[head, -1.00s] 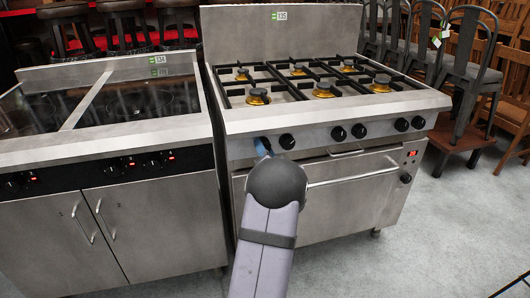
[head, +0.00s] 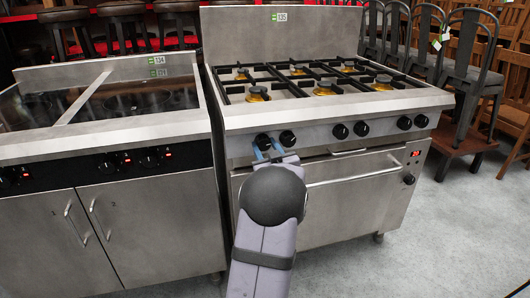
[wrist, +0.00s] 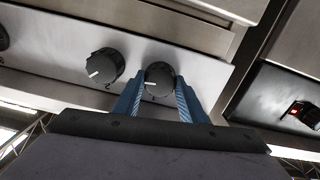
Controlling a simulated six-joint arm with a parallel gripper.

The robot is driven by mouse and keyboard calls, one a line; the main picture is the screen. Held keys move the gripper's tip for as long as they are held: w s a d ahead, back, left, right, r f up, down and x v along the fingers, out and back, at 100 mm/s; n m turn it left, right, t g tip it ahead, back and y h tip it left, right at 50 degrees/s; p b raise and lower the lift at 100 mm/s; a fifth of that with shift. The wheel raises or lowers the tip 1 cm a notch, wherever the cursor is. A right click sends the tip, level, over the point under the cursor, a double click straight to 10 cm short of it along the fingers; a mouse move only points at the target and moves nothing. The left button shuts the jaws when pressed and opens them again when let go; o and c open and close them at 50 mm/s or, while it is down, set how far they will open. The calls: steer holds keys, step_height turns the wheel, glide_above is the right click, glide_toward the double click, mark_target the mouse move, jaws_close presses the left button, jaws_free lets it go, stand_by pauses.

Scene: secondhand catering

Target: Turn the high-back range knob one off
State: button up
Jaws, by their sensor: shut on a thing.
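The high-back range (head: 345,115) is stainless steel with a tall back panel, gas burners and a row of black knobs along its front. Knob one (head: 263,141) is the leftmost in the head view. In the wrist view, knob one (wrist: 159,76) sits between the two blue fingers of my gripper (wrist: 158,100), which is shut on it. A white mark on its face points left in that view. In the head view my gripper (head: 269,153) reaches up to the knob from the front, and the arm hides part of the oven door.
The neighbouring knob (wrist: 104,66) is close beside my fingers, its white mark pointing lower left. An oven handle (head: 350,176) runs below the knobs. A dark-topped cooker (head: 105,146) stands close on the left.

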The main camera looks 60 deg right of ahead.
steer(key=n+b, duration=0.3)
steer(key=n, duration=0.1)
steer(key=shift+f+n, duration=0.15)
steer(key=shift+n, duration=0.15)
steer(key=n+b, duration=0.4)
steer(key=shift+n, duration=0.3)
steer(key=n+b, duration=0.3)
steer(key=n, duration=0.1)
steer(key=shift+b, duration=0.35)
steer(key=shift+r+n+b, duration=0.2)
steer(key=shift+n+b, duration=0.85)
steer(key=shift+n, duration=0.65)
steer(key=o, duration=1.1)
steer(key=shift+c, duration=0.2)
